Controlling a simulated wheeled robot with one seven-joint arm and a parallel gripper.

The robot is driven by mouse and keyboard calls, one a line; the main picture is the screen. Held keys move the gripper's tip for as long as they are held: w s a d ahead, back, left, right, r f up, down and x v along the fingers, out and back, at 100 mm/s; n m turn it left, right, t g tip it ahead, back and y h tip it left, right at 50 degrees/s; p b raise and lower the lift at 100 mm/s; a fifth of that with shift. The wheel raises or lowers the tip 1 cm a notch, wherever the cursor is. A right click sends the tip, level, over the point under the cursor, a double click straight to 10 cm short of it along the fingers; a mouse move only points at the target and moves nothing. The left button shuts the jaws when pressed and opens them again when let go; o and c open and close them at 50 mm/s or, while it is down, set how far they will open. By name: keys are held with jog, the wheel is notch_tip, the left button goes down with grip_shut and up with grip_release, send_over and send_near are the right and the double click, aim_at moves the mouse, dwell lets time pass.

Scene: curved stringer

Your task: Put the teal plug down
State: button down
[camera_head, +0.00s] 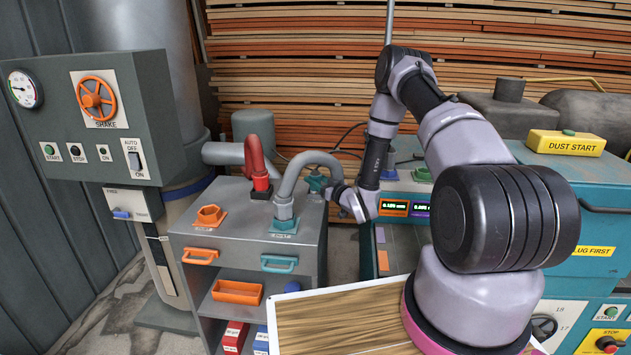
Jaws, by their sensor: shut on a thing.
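The teal plug (316,182) is a small star-shaped knob at the tip of my gripper (332,190). My gripper reaches in from the right and is shut on the plug. The plug is beside the grey bent hose, over the back right part of the grey cabinet (240,247). I cannot tell how high above the cabinet top the plug is. The fingertips are small and partly hidden by the hose and plug. A teal socket plate (284,227) on the cabinet top has the grey hose (310,160) standing in it.
An orange hexagonal socket (209,216) is at the cabinet's left, and a red hose (256,165) stands behind. An orange tray (237,292) is on the shelf below. A wooden panel (345,316) lies in front. A teal machine (590,235) stands on the right.

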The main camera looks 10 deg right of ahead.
jog(key=shift+f, duration=0.15)
jog(key=c, duration=0.6)
grip_release()
jog(key=shift+o, duration=1.1)
